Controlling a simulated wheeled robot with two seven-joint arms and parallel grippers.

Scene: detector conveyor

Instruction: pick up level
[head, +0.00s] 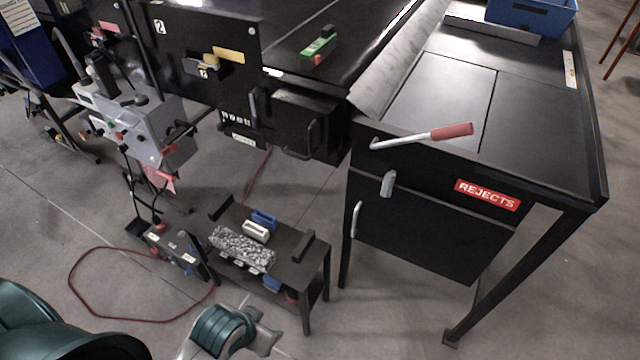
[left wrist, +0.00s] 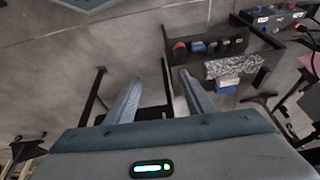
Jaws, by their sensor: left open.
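I cannot surely pick out the level. A small green bar-shaped object (head: 318,46) with a black part on top and an orange end lies on the dark conveyor; whether it is the level is unclear. On the low bench (head: 316,262) lie a blue piece (head: 264,219), a white piece (head: 256,231) and a grey speckled block (head: 242,250). My left gripper (head: 263,327) is just in front of the bench, apart from these things. In the left wrist view its two fingers (left wrist: 168,76) are spread with nothing held. My right gripper is not in view.
The rejects cabinet (head: 432,224) stands right, with a red-handled lever (head: 450,131) and a blue bin (head: 530,12) at its back. A grey control box (head: 150,128) is left of the bench. A red cable (head: 75,262) loops on the floor.

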